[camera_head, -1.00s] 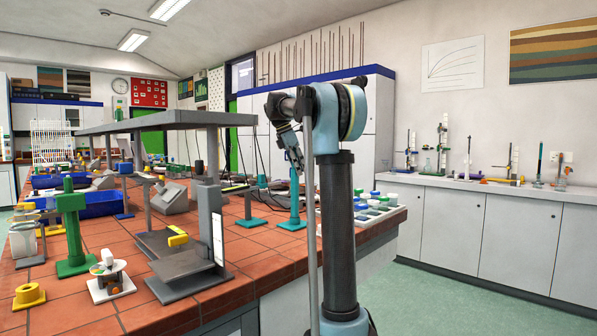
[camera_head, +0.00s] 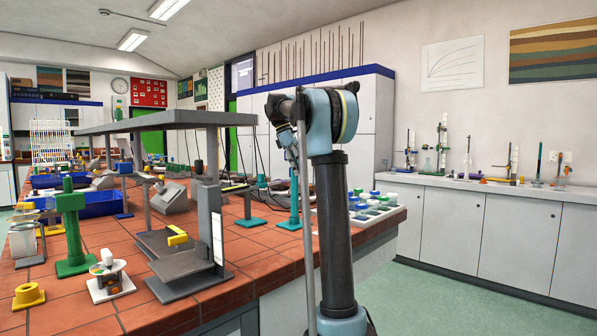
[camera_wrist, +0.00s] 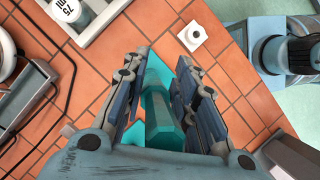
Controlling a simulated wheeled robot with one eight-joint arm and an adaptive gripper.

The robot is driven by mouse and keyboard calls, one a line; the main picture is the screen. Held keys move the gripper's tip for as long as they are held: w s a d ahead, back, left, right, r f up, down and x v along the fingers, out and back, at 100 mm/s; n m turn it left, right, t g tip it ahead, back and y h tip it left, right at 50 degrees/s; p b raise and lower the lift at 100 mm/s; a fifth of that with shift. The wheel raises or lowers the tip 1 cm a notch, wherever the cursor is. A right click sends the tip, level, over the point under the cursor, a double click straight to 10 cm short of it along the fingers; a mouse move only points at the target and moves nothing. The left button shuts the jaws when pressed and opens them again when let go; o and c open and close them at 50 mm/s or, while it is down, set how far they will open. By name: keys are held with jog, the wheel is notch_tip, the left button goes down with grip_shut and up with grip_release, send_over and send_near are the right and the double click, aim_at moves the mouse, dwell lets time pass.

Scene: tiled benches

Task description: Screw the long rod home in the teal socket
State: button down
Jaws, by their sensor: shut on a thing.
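A teal upright (camera_head: 294,205) stands on a teal base on the tiled bench, just left of my arm. My gripper (camera_head: 294,167) is at its top, pointing down. In the wrist view, my gripper (camera_wrist: 160,95) has its fingers on either side of a faceted teal piece (camera_wrist: 165,133) and is shut on it. A narrower teal part and a teal base (camera_wrist: 157,72) show beyond it. I cannot tell where the rod ends and the socket begins, as the fingers and the palm hide part of it.
A white tray of lidded jars (camera_head: 365,208) is at the right bench edge. A grey raised shelf (camera_head: 165,121) rises at left. In the wrist view, a white square block (camera_wrist: 194,36) lies nearby.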

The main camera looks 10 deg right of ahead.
jog(key=m, duration=0.1)
jog(key=m+g, duration=0.1)
jog(key=m, duration=0.1)
jog(key=m+y, duration=0.1)
jog(key=m, duration=0.1)
jog(key=shift+s+a+g, duration=0.25)
jog(key=shift+s+g, duration=0.1)
jog(key=shift+g, duration=0.05)
jog(key=m, duration=0.1)
jog(key=m+y, duration=0.1)
jog(key=m, duration=0.1)
jog(key=m+g+y, duration=0.1)
jog(key=m, duration=0.1)
jog(key=shift+s+a, duration=0.2)
jog(key=shift+a, duration=0.15)
jog(key=shift+a+m+y, duration=0.2)
jog(key=shift+m+y, duration=0.3)
jog(key=shift+m, duration=0.85)
jog(key=shift+a+m+y, duration=0.2)
jog(key=shift+m+y, duration=0.3)
jog(key=shift+m, duration=0.85)
